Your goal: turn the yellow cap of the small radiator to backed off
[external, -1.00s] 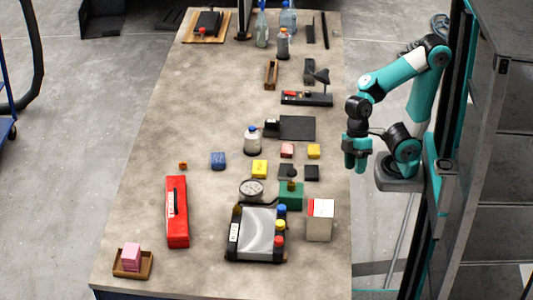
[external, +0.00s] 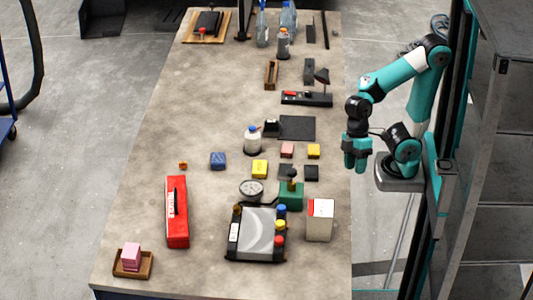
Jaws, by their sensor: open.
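The small radiator (external: 257,233) is a grey panel in a black frame, lying on the near part of the workbench. Its yellow cap (external: 280,225) is on the right side, between a blue cap (external: 281,209) and a red cap (external: 279,241). The cap's turn position is too small to tell. My gripper (external: 356,167) hangs pointing down beyond the bench's right edge, well away from the radiator, up and to the right of it. It is open and holds nothing that I can see.
Close around the radiator stand a round gauge (external: 251,190), a green block (external: 291,196) and a white-and-red box (external: 320,220). A red toolbox (external: 177,212) lies to the left. Small coloured blocks and a white bottle (external: 252,140) stand farther back. The left bench surface is mostly clear.

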